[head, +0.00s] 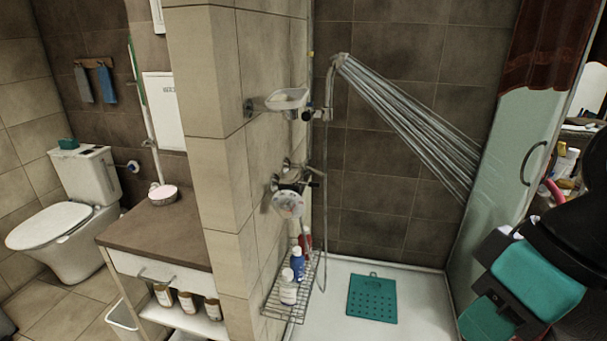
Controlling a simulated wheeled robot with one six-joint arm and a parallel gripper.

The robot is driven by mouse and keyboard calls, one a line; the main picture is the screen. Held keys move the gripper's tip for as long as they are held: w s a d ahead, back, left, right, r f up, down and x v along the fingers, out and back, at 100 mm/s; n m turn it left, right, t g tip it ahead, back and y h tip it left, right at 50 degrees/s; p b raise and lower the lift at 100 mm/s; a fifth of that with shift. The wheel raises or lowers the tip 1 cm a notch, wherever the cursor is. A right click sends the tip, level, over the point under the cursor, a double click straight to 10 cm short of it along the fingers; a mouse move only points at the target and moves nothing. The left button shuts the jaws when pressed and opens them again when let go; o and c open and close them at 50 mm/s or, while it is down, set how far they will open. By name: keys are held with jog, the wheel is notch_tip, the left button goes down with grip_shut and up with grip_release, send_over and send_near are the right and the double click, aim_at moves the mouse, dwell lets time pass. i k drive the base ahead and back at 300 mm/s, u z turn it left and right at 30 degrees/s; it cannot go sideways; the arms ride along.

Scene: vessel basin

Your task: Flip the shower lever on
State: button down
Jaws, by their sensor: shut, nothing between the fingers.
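The shower mixer (290,178) is on the edge of the tiled wall, left of the shower area. Its lever (314,183) looks like a short dark piece on the mixer's right side; its exact position is hard to tell. The shower head (341,62) is on a holder above, and pale streams of water (405,125) run from it down to the right. My gripper (497,285), black and teal, is at the lower right, well away from the mixer. It is shut and empty, with its fingertips hard to make out.
A wire rack (270,303) with bottles (290,287) sits below the mixer. A soap dish (287,98) juts from the wall above it. A teal mat (372,298) lies on the white shower tray (425,318). A glass panel (513,150) stands at right. The tray's middle is otherwise clear.

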aim_at(302, 166)
jog(key=u, duration=1.55)
jog(key=i, duration=0.85)
jog(key=z, duration=1.9)
jog(key=i, duration=0.5)
jog(key=u, duration=0.05)
